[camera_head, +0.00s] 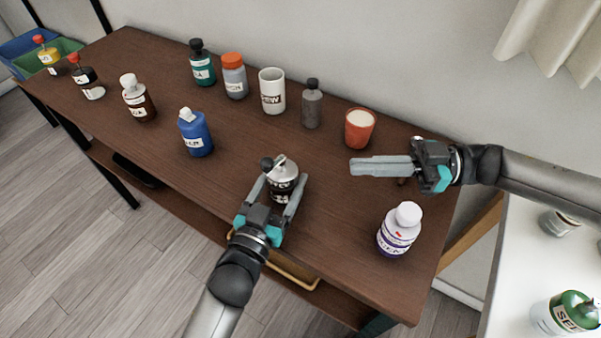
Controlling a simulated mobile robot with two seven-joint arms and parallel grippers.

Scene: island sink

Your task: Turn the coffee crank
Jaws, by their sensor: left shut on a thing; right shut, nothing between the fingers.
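My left gripper (278,187) comes from the front edge and is shut on the grinder's body, one finger on each side. My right gripper (354,167) comes in from the right. It is shut and empty, its fingers pointing left, to the right of the grinder and apart from it.
A blue bottle (196,135) stands left of the grinder and a white bottle (399,232) to its right. A red cup (359,129), grey bottle (312,105) and white mug (271,92) stand behind. More bottles fill the table's left part. A white counter (520,250) is at right.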

